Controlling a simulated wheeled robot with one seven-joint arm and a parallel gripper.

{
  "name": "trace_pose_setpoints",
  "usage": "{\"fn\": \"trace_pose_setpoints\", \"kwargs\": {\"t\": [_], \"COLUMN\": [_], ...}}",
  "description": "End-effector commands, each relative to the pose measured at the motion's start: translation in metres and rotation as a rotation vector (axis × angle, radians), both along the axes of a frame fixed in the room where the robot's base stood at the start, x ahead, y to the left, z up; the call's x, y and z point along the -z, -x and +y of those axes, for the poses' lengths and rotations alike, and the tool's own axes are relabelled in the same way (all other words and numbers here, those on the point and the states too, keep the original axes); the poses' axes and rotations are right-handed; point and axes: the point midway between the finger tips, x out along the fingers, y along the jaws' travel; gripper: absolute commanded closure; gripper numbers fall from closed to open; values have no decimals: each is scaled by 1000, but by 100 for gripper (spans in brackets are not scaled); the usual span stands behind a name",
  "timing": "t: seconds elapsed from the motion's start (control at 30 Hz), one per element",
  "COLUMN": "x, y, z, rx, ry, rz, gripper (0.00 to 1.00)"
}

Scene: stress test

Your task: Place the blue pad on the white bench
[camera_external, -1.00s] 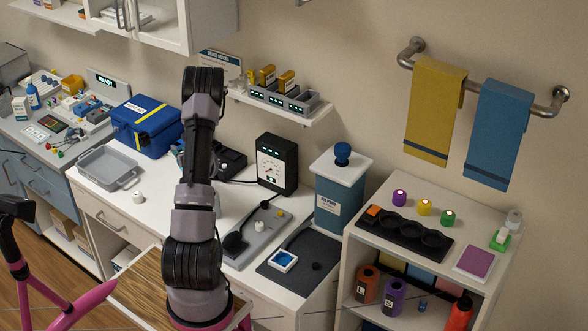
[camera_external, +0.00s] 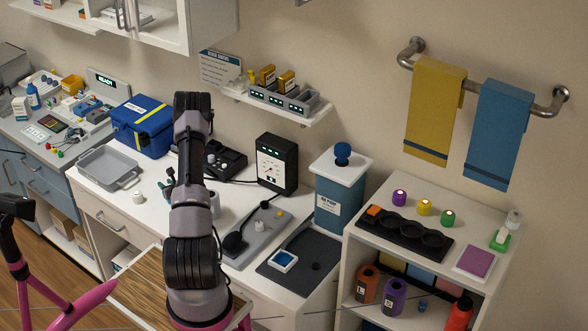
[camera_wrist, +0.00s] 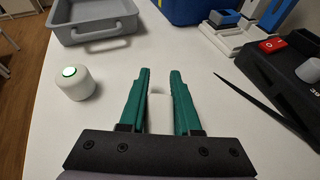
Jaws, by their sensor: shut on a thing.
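The blue pad (camera_external: 284,259), a small blue square with a white border, lies on a dark mat at the right end of the white bench (camera_external: 112,204). My gripper (camera_wrist: 160,74) has green fingers and is low over the bench's left part, well away from the pad. A small pale thing (camera_wrist: 159,103) shows between the fingers, and they are shut on it. I cannot tell what it is. In the external view my arm hides much of the gripper (camera_external: 167,186). The bench top (camera_wrist: 110,70) also shows in the wrist view.
A white button with a green light (camera_wrist: 75,82) stands left of my gripper. A grey tray (camera_external: 108,166) and a blue case (camera_external: 146,126) lie behind. A grey panel (camera_external: 262,232) and the dark mat (camera_external: 318,247) take up the right. Bare bench surrounds the fingers.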

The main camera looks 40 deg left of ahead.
Motion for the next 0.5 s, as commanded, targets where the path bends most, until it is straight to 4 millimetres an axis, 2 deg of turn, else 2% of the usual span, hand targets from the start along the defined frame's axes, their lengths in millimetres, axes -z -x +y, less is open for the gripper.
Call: {"fn": "trace_pose_setpoints", "kwargs": {"t": [0.07,0.4,0.43,0.5], "x": [7,10,10,10], "y": [0,0,0,0], "z": [0,0,0,0], "rx": [0,0,0,0], "ry": [-1,-1,-1,-1], "rz": [0,0,0,0], "gripper": [100,100,61,38]}}
